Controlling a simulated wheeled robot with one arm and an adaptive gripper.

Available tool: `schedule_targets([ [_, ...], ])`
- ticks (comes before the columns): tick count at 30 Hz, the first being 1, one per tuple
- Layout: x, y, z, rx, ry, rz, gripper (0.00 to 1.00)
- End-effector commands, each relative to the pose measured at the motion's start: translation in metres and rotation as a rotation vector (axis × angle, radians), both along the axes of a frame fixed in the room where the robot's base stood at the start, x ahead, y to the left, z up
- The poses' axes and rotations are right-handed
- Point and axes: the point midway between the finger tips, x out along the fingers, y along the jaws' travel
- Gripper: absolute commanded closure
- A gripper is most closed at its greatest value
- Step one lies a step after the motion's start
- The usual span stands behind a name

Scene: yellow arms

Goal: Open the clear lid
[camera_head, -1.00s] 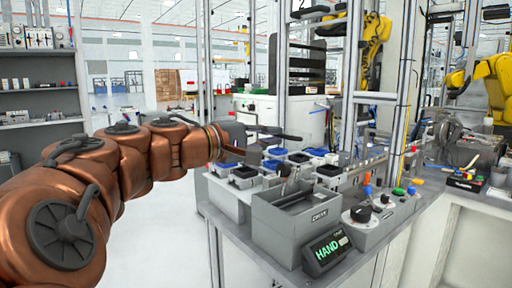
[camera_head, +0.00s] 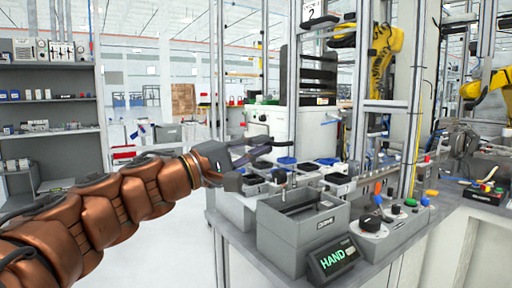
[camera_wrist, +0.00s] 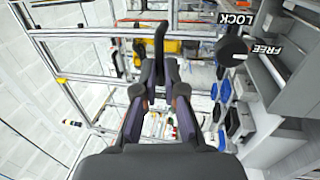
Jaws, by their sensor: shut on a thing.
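I cannot make out the clear lid as a separate thing in either view; its see-through panel does not stand out from the background. My gripper (camera_head: 262,150) is in the middle of the head view, above the left end of the bench. In the wrist view, my gripper (camera_wrist: 159,82) has its fingers closed together around a dark upright bar (camera_wrist: 159,42), which looks like a handle. What the bar joins to is hidden or too small to tell.
A grey open box (camera_head: 285,235), a HAND display (camera_head: 333,258) and a button console (camera_head: 395,233) stand on the bench front. Blue and black parts lie behind. In the wrist view, a black knob (camera_wrist: 232,50) sits between LOCK and FREE labels. Floor at left is clear.

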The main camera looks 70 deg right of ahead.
Motion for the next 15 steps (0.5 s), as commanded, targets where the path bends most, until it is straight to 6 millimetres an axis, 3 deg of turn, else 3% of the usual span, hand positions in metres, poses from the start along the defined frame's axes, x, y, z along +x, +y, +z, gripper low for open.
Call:
schedule_targets([
  [4,-0.0009,0.0,-0.0015,0.002,-0.002,-0.002,1.0],
  [5,-0.0008,0.0,-0.0014,0.001,-0.003,-0.002,0.9],
  [12,0.0,0.0,-0.0007,0.001,-0.002,0.0,0.65],
  [15,0.0003,0.0,-0.0006,0.001,-0.002,0.001,0.65],
])
